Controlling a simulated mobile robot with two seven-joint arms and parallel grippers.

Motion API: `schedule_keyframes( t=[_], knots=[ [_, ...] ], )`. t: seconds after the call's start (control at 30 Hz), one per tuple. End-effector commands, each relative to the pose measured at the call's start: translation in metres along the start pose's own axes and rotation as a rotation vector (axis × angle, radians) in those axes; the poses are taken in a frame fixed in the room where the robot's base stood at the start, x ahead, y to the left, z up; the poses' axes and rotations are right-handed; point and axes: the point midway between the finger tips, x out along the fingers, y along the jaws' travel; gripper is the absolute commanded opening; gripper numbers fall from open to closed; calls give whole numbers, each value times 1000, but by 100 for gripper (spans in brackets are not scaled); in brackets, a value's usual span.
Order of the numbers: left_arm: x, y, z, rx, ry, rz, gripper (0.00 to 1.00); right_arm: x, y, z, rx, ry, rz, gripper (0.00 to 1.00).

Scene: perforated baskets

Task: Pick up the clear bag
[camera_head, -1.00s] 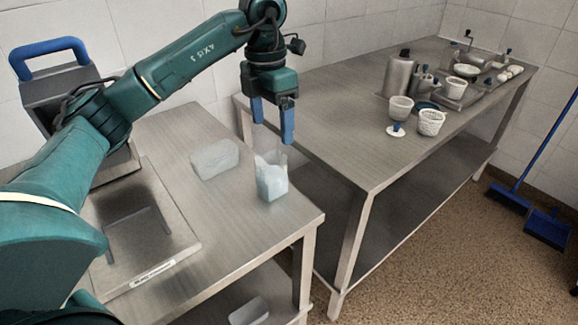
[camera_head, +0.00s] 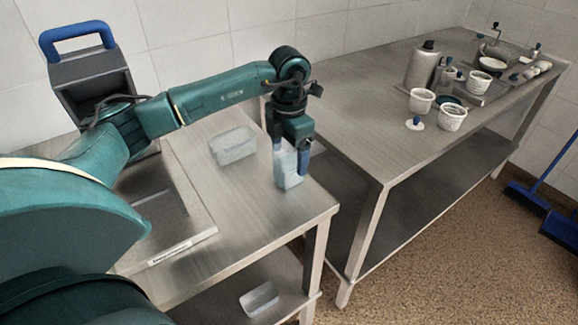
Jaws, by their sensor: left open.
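The clear bag (camera_head: 289,180) stands upright near the right front corner of the left steel table (camera_head: 245,215). It is see-through with pale bluish contents in its lower part. My left gripper (camera_head: 291,168) points down over the bag with its blue fingers apart. The fingers overlap the bag's upper part in the picture and hide some of it. I cannot tell whether they touch it. My right gripper is not in view.
A clear box-like container (camera_head: 233,146) lies behind and left of the bag. Another clear container (camera_head: 259,299) is on the lower shelf. The right table (camera_head: 375,140) holds perforated baskets (camera_head: 452,117), a metal bottle (camera_head: 423,66) and other items. A machine with a blue handle (camera_head: 78,40) is at left.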

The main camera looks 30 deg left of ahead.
Motion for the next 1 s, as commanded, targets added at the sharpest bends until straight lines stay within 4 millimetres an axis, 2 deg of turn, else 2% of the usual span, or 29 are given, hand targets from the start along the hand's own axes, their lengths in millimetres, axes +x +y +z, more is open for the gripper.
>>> schedule_keyframes(
  t=[0.1,0.33,0.9,1.0],
  knots=[
    [8,0,0,0,0,0,78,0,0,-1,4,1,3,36],
    [8,0,0,0,-1,0,77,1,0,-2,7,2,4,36],
    [8,0,0,0,-1,0,30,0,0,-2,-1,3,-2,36],
    [7,0,0,0,-2,0,26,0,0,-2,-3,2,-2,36]
  ],
)
